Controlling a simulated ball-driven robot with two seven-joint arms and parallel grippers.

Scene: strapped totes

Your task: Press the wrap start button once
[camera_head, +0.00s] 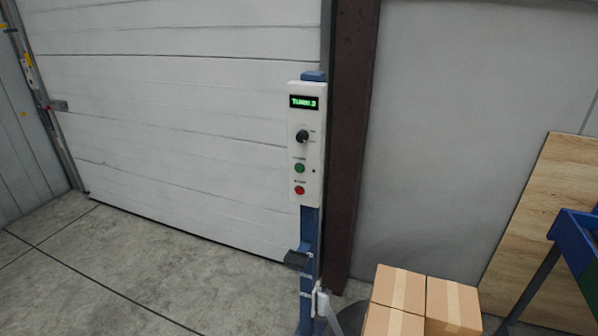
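A white control panel (307,143) stands on a blue post (309,238) near the middle of the view. It carries a lit green display (304,102) at the top and a black rotary knob (302,136) below it. Under the knob are a green button (299,168) and, lower, a red button (299,190). Small labels sit above both buttons but are too small to read surely. No finger touches the panel. Neither of my grippers is in view.
Taped cardboard boxes (398,288) stand at the bottom right of the post. A blue metal frame (572,238) and a leaning wooden board (518,232) are at the right. A white shutter door (180,110) and a brown steel column (349,140) are behind. The floor (130,270) at left is clear.

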